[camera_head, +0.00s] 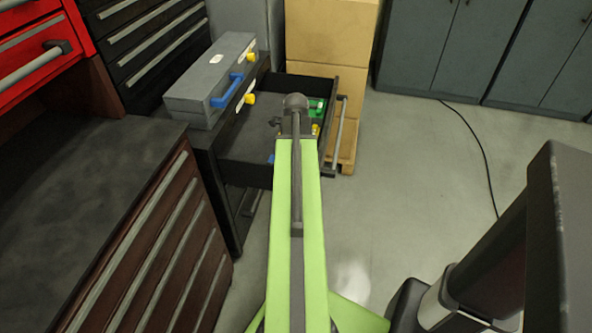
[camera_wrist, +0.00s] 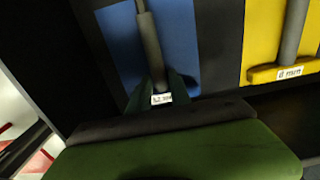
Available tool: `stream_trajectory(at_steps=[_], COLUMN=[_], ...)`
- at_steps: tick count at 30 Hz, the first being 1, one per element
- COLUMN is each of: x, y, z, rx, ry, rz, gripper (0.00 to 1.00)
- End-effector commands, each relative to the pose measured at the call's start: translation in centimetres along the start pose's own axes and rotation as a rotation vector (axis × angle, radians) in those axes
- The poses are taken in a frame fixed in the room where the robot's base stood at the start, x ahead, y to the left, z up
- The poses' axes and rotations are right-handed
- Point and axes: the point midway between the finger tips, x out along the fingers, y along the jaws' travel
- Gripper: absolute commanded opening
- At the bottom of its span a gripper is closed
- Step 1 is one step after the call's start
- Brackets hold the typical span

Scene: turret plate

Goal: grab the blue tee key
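The blue tee key shows in the wrist view as a grey stem (camera_wrist: 150,50) over a blue patch, with a small white label (camera_wrist: 161,99) at its near end. Its crossbar is not clearly visible. My gripper (camera_wrist: 160,82) is at that near end, with a dark green finger on each side of the stem and label. I cannot tell whether the fingers press on the key. In the head view my arm reaches over the open drawer (camera_head: 240,172) and hides the fingertips. A small blue patch (camera_head: 271,158) shows in the drawer left of my arm.
A yellow tee key (camera_wrist: 285,72) with a label lies to the right in the wrist view. Green (camera_head: 317,106) and yellow pieces lie at the drawer's right side. A grey case (camera_head: 195,92) with a blue handle sits on the cabinet. Cardboard boxes (camera_head: 330,30) stand behind; open floor lies right.

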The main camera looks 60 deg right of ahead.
Motion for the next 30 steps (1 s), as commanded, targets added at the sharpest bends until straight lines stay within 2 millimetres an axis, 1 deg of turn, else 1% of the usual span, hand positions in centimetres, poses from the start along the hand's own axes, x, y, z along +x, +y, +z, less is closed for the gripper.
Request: stream_trajectory(at_steps=[1,3,5,23,26,29,30], x=[0.0,0.0,0.0,0.0,-0.4,-1.5,-2.2], y=[0.0,0.0,0.0,0.0,0.0,0.0,0.0], z=[0.0,0.0,0.0,-0.1,-0.1,-0.1,-0.1], rx=[0.000,0.000,0.000,0.001,0.002,0.002,0.002], ry=[0.000,0.000,0.000,0.000,0.000,0.000,0.000], rz=[0.000,0.000,0.000,0.000,0.000,0.000,0.000], gripper=[0.16,0.07,0.00,0.00,0.00,0.00,0.00])
